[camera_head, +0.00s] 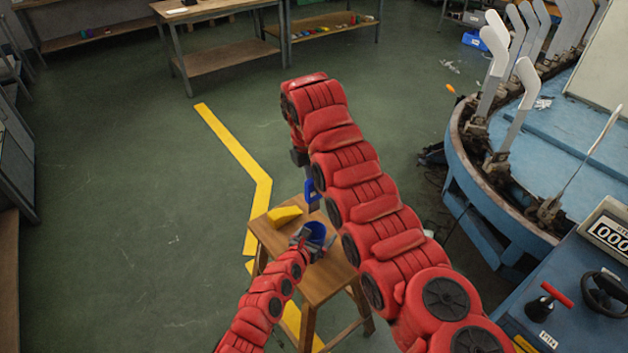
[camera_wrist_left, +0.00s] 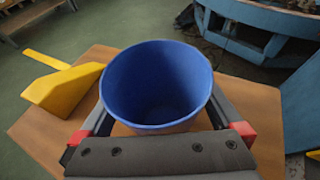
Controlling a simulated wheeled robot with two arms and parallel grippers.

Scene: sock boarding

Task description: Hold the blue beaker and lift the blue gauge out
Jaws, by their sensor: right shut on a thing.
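The blue beaker (camera_head: 316,231) stands upright on a small wooden stool (camera_head: 325,278). The left wrist view looks down into the beaker (camera_wrist_left: 157,85), and its inside looks empty. My left gripper (camera_head: 307,240) has one finger on each side of the beaker, close against its wall. The blue gauge (camera_head: 312,192) is above and behind the beaker, clear of its rim. My right gripper (camera_head: 303,172) is above the stool, shut on the gauge; the right arm hides most of its fingers and part of the gauge.
A yellow wedge-shaped block (camera_head: 284,215) lies on the stool left of the beaker. A round blue machine (camera_head: 470,170) with upright white sock forms is at the right, with a blue control panel (camera_head: 570,320) in front. The floor at left is clear.

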